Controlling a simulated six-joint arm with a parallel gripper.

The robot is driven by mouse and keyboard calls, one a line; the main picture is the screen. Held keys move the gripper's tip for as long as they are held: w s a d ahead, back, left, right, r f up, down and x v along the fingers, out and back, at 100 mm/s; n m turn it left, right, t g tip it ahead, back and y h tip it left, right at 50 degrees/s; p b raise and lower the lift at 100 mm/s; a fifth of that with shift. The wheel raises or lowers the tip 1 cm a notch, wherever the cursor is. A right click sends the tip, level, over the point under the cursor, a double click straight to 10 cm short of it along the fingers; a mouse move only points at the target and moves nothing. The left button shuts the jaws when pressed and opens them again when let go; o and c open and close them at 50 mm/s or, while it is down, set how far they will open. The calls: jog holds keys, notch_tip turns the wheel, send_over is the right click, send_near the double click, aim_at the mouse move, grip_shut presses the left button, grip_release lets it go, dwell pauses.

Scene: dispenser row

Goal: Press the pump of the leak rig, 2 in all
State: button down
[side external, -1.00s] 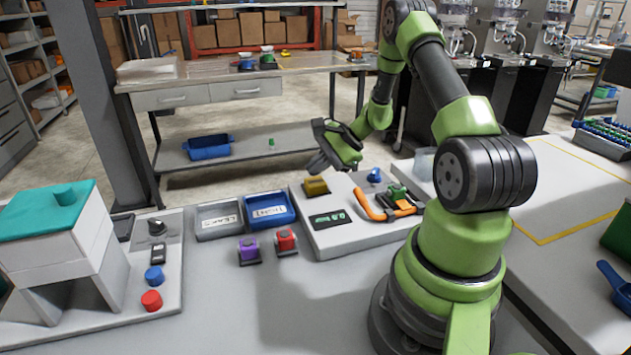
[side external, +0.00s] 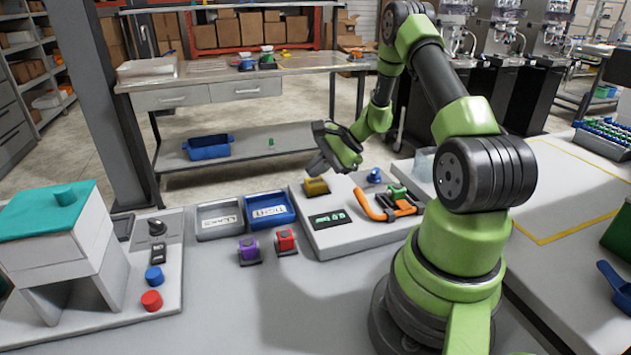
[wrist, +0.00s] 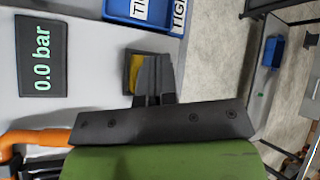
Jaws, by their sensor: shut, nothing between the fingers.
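The leak rig (side external: 345,235) is a pale box on the bench with a dark display (side external: 330,219), an orange hose (side external: 372,206) and a blue knob (side external: 374,175). Its display reads "0.0 bar" in the wrist view (wrist: 41,56). The yellow pump (side external: 316,187) sits at the rig's back left corner. My gripper (side external: 316,169) is shut and empty, with its fingertips just above the pump. In the wrist view the fingers (wrist: 152,72) partly cover the yellow pump (wrist: 135,72). I cannot tell whether they touch it.
Grey and blue labelled trays (side external: 268,211) lie left of the rig. Purple (side external: 249,249) and red (side external: 286,240) blocks stand in front of them. A teal-topped station (side external: 60,225) with red and blue buttons is at the far left.

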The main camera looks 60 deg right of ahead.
aim_at(317, 182)
jog(key=shift+f, duration=1)
dwell(0.8)
jog(key=shift+r, duration=0.15)
dwell(0.3)
jog(key=shift+r, duration=1.15)
jog(key=shift+r, duration=2.5)
notch_tip(317, 182, up, 4)
jog(key=shift+f, duration=0.1)
dwell(0.4)
jog(key=shift+f, duration=0.15)
